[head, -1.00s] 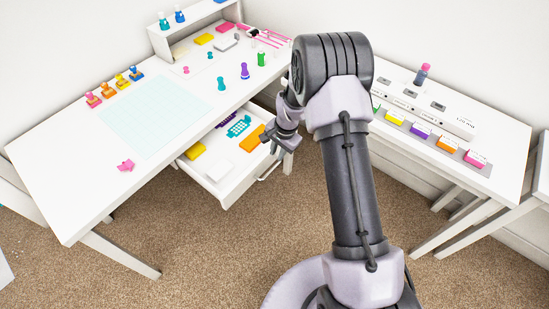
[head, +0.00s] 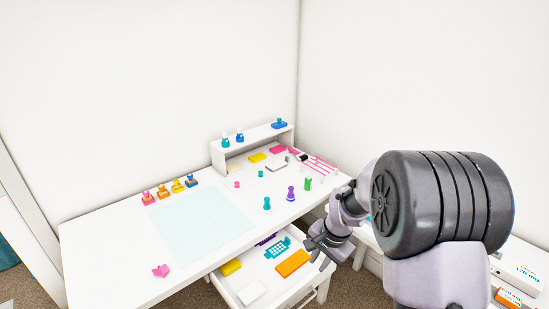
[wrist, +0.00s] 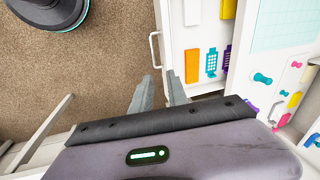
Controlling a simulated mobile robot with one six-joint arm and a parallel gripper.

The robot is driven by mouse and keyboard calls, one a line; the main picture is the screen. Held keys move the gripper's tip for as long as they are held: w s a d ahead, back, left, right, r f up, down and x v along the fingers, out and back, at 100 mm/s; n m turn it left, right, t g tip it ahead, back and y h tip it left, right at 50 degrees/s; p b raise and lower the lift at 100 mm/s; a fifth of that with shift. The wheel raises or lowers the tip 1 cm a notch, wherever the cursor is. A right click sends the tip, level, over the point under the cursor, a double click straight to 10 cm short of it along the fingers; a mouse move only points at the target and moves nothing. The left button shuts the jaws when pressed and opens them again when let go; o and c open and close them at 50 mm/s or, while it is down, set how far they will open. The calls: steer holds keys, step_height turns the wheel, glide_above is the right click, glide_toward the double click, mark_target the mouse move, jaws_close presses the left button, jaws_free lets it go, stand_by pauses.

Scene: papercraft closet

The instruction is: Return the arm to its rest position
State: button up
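My arm reaches in from the lower right of the head view, its big dark joint close to the camera. My gripper (head: 319,254) hangs beside the front right of the open desk drawer (head: 262,303). In the wrist view my gripper (wrist: 158,88) shows two grey fingers apart, with only carpet between them. It holds nothing. The drawer front and its handle (wrist: 154,46) lie just ahead of and right of the fingers; whether they touch cannot be told.
The white desk (head: 110,255) carries a pale mat (head: 200,225), several stamps and bottles, and a small shelf (head: 255,137). The drawer holds an orange block (head: 292,263), a teal piece (head: 277,247) and a yellow block (head: 230,267). Carpet (wrist: 90,70) is open left of the fingers.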

steer(key=s+a+r+n+t, duration=0.1)
steer(key=s+a+r+n, duration=0.1)
steer(key=s+r, duration=0.65)
steer(key=s+a+r+n+t, duration=0.1)
steer(key=s+a+r, duration=0.2)
steer(key=s+r, duration=0.6)
steer(key=s+a+r+n+t, duration=0.1)
steer(key=s+n, duration=0.1)
steer(key=s, duration=0.8)
steer(key=shift+r+y+b, duration=0.3)
steer(key=shift+r+b, duration=0.1)
steer(key=shift+b, duration=0.05)
